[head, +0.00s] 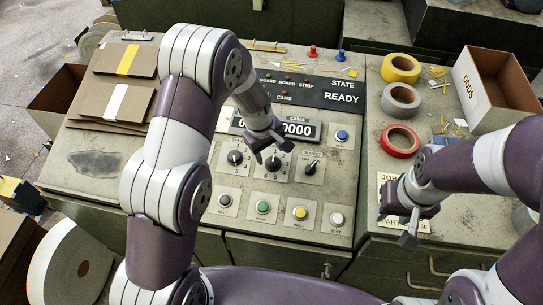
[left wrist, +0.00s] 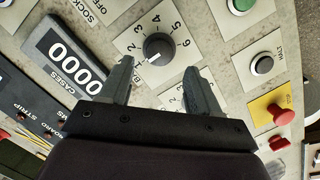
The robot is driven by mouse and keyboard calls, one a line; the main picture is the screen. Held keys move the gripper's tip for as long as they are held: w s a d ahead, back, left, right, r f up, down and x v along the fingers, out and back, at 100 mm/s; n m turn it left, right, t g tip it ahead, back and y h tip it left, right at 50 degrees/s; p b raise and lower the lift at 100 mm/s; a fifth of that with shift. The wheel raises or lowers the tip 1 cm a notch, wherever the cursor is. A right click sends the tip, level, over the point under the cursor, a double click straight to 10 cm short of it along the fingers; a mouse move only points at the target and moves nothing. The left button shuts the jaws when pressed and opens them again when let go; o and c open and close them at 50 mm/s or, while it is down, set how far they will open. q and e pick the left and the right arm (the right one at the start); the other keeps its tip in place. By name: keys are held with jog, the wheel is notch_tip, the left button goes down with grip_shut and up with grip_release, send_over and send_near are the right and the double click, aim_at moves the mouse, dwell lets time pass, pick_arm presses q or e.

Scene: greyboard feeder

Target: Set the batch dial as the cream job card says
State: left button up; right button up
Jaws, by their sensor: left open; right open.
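The cream job card (head: 388,180) lies on the right bench; my right gripper covers most of it, leaving only scraps of text like "JOB" and "PART". My left gripper (head: 272,152) is open and empty above the middle numbered dial (head: 272,164). In the left wrist view this black dial (left wrist: 158,47) stands just beyond the open fingers (left wrist: 158,85), not between them. My right gripper (head: 396,227) is open over the card.
A selector (head: 310,167) stands right of the dials. Green (head: 263,207), yellow (head: 300,213) and white (head: 337,219) buttons line the front. A red stop button (left wrist: 281,112) shows in the wrist view. The counter (left wrist: 62,62) reads 0000. The display (head: 340,97) reads READY.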

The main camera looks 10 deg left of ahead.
aim_at(272, 161)
pick_arm(q)
jog(key=f, duration=0.3)
jog(key=shift+w+d+f, duration=0.15)
jog(key=shift+d, duration=0.1)
jog(key=shift+d+f, duration=0.15)
jog(key=shift+f, duration=0.35)
pick_arm(e)
jog(key=shift+s+d, duration=0.1)
jog(key=shift+d, duration=0.05)
pick_arm(q)
jog(key=shift+w+f, duration=0.1)
jog(key=c, duration=1)
jog(key=shift+c, duration=0.2)
pick_arm(e)
jog(key=shift+r, duration=0.15)
